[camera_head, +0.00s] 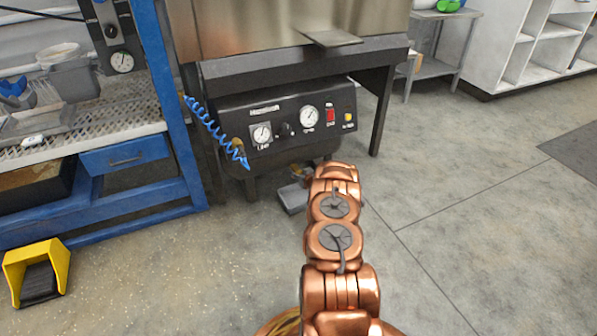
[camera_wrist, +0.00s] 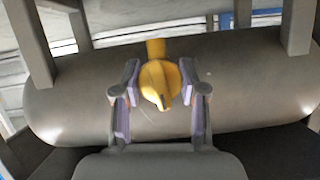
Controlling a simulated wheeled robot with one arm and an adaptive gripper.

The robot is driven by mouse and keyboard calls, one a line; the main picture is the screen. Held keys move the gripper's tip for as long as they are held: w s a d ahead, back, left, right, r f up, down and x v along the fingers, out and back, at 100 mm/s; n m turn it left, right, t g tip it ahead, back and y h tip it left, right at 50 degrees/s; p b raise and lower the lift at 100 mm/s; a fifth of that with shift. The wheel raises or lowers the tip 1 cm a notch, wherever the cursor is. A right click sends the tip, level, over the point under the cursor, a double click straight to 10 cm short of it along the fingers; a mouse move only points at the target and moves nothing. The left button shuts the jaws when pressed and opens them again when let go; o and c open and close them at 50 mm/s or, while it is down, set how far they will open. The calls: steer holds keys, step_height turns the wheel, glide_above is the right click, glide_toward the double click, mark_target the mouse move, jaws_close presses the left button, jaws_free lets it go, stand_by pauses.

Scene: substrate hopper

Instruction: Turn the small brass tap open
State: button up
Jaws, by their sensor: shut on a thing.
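The small brass tap (camera_wrist: 158,80) is yellow and shows at the centre of the wrist view, in front of a grey rounded tank (camera_wrist: 240,85). A narrow stem runs up from it. My gripper (camera_wrist: 159,88) has one finger on each side of the tap's body and is shut on it. The lower end of the tap shows between the fingers. In the head view my copper arm reaches down and forward under the black control panel, and it hides the gripper and the tap.
The black control panel (camera_head: 287,117) with gauges hangs under the steel hopper, a coiled blue hose (camera_head: 216,133) at its left. A blue rack (camera_head: 178,120) stands left, with a yellow pedal (camera_head: 37,262) on the floor. The floor at right is clear.

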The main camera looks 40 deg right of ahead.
steer(key=shift+w+a+r+n+p, duration=0.1)
steer(key=shift+r+n+p, duration=0.15)
steer(key=shift+p, duration=0.45)
steer(key=shift+f+n+h, duration=0.25)
steer(key=shift+h, duration=0.05)
steer(key=o, duration=1.2)
steer(key=shift+c, duration=0.2)
steer(key=shift+s, duration=0.2)
steer(key=v, duration=1.1)
steer(key=shift+s+r, duration=0.2)
steer(key=shift+r, duration=0.1)
steer(key=shift+a, duration=0.15)
